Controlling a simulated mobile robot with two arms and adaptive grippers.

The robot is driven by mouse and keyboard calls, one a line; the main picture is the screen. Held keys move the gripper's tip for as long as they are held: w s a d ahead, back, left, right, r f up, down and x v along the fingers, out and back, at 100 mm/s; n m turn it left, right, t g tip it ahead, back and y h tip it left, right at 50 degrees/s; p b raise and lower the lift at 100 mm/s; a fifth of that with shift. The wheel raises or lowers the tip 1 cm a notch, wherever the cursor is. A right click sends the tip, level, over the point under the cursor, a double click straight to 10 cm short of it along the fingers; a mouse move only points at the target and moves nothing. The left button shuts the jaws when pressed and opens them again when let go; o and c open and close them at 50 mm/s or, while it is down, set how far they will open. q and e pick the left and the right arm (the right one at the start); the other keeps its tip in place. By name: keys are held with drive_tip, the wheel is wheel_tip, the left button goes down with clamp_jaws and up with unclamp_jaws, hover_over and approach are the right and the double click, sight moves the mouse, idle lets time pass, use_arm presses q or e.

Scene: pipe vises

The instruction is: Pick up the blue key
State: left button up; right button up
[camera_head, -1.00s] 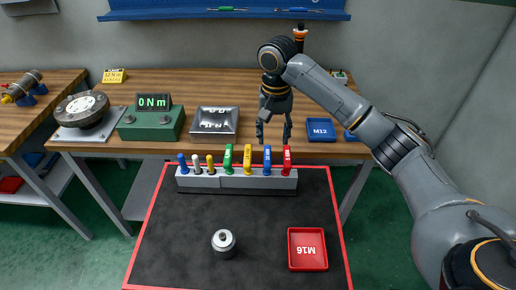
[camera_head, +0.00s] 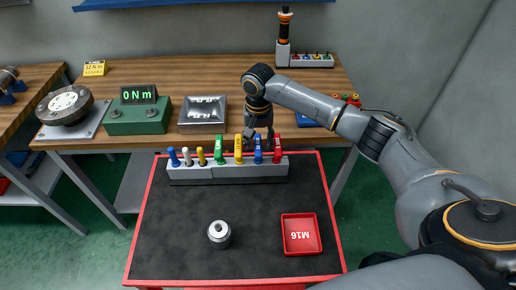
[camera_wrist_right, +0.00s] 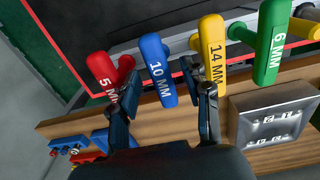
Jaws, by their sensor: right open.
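The blue key (camera_head: 257,156), marked 10 MM in the right wrist view (camera_wrist_right: 157,66), stands in the grey key rack (camera_head: 230,173) between a yellow key (camera_head: 238,150) and a red key (camera_head: 277,152). My right gripper (camera_head: 259,138) is open just above and behind the blue key. In the right wrist view, the fingers of my right gripper (camera_wrist_right: 167,88) are spread on either side of the blue handle. The left finger overlaps the red 5 MM key (camera_wrist_right: 103,75) and the right finger is close to the yellow 14 MM key (camera_wrist_right: 213,50). My left gripper is out of view.
A green key (camera_head: 219,151) and several smaller tools share the rack. The black-topped cart (camera_head: 170,235) holds a metal cylinder (camera_head: 219,234) and a red M16 tray (camera_head: 300,235). Behind, the wooden bench (camera_head: 160,75) carries a green torque display (camera_head: 138,115) and a metal tray (camera_head: 203,112).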

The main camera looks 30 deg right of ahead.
wheel_tip(320, 180, down, 2)
drive_tip(key=shift+f, duration=0.1)
drive_tip(key=shift+w+f, duration=0.1)
drive_tip(key=shift+f, duration=0.15)
drive_tip(key=shift+c, duration=1.1)
clamp_jaws()
use_arm(q)
drive_tip(key=shift+s+r, duration=0.35)
drive_tip(key=shift+s, duration=0.25)
use_arm(e)
drive_tip(key=shift+r, duration=0.1)
use_arm(q)
wheel_tip(320, 180, down, 2)
drive_tip(key=shift+w+b, duration=0.15)
drive_tip(key=shift+b, duration=0.7)
use_arm(e)
wheel_tip(320, 180, up, 10)
drive_tip(key=shift+f, duration=0.1)
